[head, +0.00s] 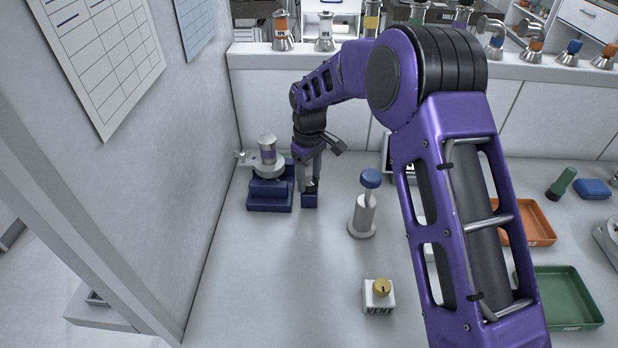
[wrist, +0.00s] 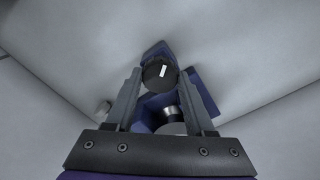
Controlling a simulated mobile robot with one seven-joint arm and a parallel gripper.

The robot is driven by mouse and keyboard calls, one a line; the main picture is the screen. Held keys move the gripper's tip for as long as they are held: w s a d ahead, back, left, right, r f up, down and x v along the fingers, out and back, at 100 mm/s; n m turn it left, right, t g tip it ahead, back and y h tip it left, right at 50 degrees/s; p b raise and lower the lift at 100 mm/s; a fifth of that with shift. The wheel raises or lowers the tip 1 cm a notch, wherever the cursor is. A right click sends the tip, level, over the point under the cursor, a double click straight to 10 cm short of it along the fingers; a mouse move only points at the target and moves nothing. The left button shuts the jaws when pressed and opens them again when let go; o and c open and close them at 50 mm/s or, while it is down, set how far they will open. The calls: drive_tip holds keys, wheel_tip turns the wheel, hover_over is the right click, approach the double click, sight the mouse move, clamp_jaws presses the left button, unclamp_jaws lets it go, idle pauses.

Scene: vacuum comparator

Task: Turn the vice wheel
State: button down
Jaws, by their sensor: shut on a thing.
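The vice (head: 268,197) has a blue base and stands on the bench near the left wall; its blue body also shows in the wrist view (wrist: 205,92). A metal piece with a purple band (head: 267,153) sits upright on it. The vice wheel (wrist: 158,74) is a dark round knob with a white mark, seen in the wrist view between my fingertips. My gripper (head: 309,183) points down at the right side of the vice and is shut on the wheel, one finger on each side. In the head view my fingers mostly hide the wheel.
A blue-topped post (head: 363,215) stands right of my gripper, with the yellow-knobbed VENT box (head: 379,295) in front. An orange tray (head: 541,226) and a green tray (head: 567,297) lie at the right. The wall (head: 150,150) is close on the left. The front-left bench is clear.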

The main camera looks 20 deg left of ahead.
sight(309, 180)
drive_tip(key=m, duration=0.6)
drive_tip(key=shift+m, duration=0.4)
idle(0.4)
drive_tip(key=shift+c, duration=1.3)
unclamp_jaws()
drive_tip(key=shift+r, duration=0.1)
wheel_tip(309, 180, up, 17)
drive_tip(key=shift+r+p, duration=0.15)
drive_tip(key=shift+p, duration=0.3)
